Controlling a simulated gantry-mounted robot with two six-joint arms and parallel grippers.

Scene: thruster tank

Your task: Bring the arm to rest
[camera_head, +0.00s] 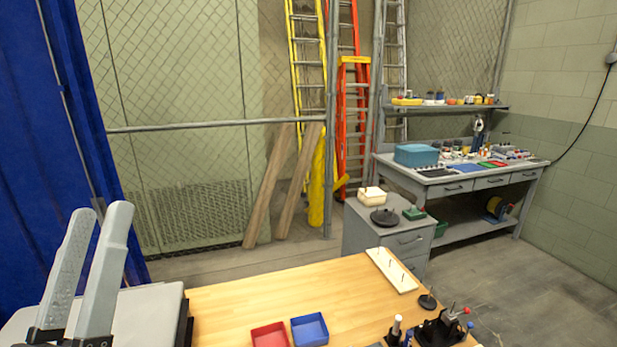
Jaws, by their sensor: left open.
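My left gripper (102,214) is at the lower left of the head view. Its two long grey fingers point up and stand apart with nothing between them. It is open and clear of the wooden table (240,301), to the left of it. The lower part of the gripper is cut off by the frame's bottom edge. My right gripper is not in view.
A red tray (270,336), a blue tray (310,329), a white pegged board (391,270) and a black fixture (440,327) are on the table. A grey surface (150,310) lies beside my left gripper. A blue curtain (45,130) hangs behind it.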

